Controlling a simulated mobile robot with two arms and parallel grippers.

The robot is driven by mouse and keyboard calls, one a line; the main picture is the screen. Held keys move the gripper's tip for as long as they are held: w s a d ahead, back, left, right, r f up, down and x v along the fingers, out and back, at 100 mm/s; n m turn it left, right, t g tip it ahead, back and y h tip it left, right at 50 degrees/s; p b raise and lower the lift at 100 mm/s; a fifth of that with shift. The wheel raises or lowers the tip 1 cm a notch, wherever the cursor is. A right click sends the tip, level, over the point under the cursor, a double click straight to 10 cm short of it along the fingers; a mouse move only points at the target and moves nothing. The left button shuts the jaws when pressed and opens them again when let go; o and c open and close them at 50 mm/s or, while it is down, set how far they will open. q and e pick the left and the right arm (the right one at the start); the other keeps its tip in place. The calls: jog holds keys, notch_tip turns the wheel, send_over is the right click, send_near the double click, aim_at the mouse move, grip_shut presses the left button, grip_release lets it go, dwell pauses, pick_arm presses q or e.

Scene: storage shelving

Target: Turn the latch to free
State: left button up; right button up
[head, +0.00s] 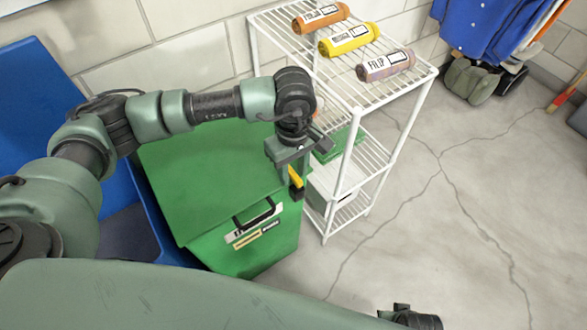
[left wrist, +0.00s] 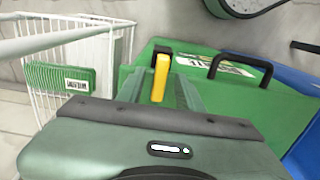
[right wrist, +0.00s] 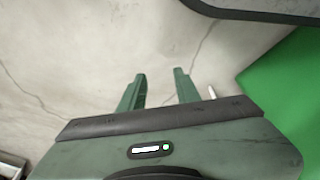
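The latch (head: 296,182) is a yellow handle with a black end, on the right side of the green box (head: 200,170). It also shows in the left wrist view (left wrist: 160,78), pointing nearly straight along the picture's height. My left gripper (head: 295,168) is at the latch, pointing down. In the left wrist view its two fingers stand apart on either side of the yellow handle, with gaps visible; contact cannot be told. My right gripper (right wrist: 160,90) is open and empty above the bare floor; part of it shows at the bottom of the head view.
A white wire shelf (head: 350,110) stands close to the box's right side, with several labelled cylinders on top. A blue container (head: 60,75) is at the left. The box has a black handle (head: 256,215).

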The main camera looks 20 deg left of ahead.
pick_arm(q)
grip_shut()
pick_arm(e)
jog(key=shift+w, duration=0.1)
pick_arm(q)
jog(key=n, duration=0.1)
jog(key=n+b, duration=0.1)
jog(key=n, duration=0.1)
jog(key=n+b, duration=0.1)
jog(key=shift+s+a+n, duration=0.15)
jog(key=shift+s+n, duration=0.15)
jog(key=shift+n, duration=0.1)
jog(key=n+b, duration=0.1)
jog(key=n, duration=0.2)
jog(key=s+n+b, duration=0.1)
jog(key=n, duration=0.5)
jog(key=n+b, duration=0.1)
jog(key=n, duration=0.1)
jog(key=shift+s+d, duration=0.25)
jog(key=shift+s, duration=0.1)
jog(key=shift+d+n, duration=0.1)
jog(key=shift+n, duration=0.9)
pick_arm(e)
notch_tip(320, 180, up, 17)
jog(key=t, duration=0.1)
jog(key=shift+d, duration=0.2)
